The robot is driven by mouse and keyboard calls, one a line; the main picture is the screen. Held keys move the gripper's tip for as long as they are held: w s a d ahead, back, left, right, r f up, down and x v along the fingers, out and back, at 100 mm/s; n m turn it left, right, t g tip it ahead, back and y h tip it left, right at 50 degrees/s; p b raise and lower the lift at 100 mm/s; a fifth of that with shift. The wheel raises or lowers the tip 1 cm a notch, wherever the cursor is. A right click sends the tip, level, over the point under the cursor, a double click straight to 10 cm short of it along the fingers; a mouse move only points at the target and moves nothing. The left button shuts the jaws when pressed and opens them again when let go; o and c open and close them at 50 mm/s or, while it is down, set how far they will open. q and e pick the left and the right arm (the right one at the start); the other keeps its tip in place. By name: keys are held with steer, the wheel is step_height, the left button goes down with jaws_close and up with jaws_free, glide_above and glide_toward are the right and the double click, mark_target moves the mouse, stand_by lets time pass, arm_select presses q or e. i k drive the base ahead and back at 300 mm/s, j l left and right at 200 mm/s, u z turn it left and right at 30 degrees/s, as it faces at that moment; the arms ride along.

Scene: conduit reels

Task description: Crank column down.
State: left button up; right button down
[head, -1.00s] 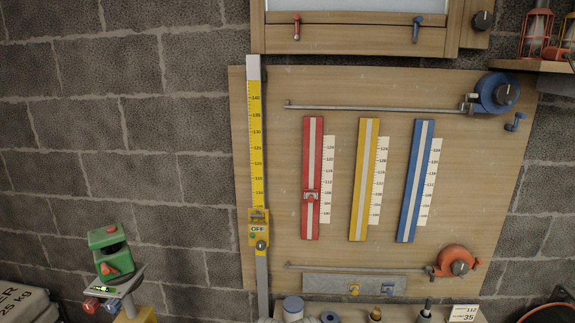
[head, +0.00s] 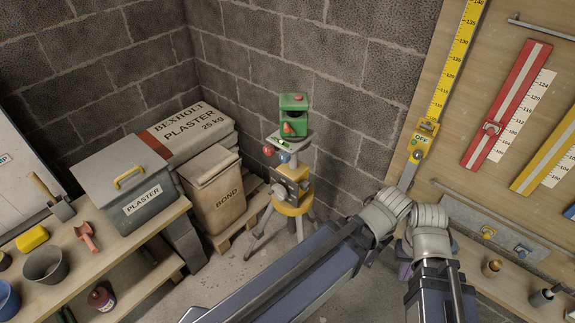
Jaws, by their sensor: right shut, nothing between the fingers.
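A tripod stands on the floor near the wall corner. Its yellow and grey head (head: 293,205) has grey knobs (head: 278,191) on the side, and a grey column rises from it to a small platform (head: 290,141). A green device (head: 293,116) with an orange-red knob sits on the platform. A red ball (head: 268,150) and a blue ball show just below. My arms reach in from the bottom, right of the tripod. My right gripper (head: 405,268) is mostly hidden by the wrists, shut and empty, apart from the tripod. My left gripper cannot be made out.
A bench at left holds a grey plaster box (head: 126,183), a trowel, a scoop and pots. A BOND sack (head: 213,188) and a plaster sack (head: 190,138) stand left of the tripod. A board with a yellow scale (head: 455,55) is at right. Floor shows before the tripod.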

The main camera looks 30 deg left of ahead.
mark_target(278, 190)
steer(key=u, duration=1.2)
steer(key=k+j+z, duration=0.3)
steer(key=k+j, duration=0.15)
steer(key=j, duration=0.15)
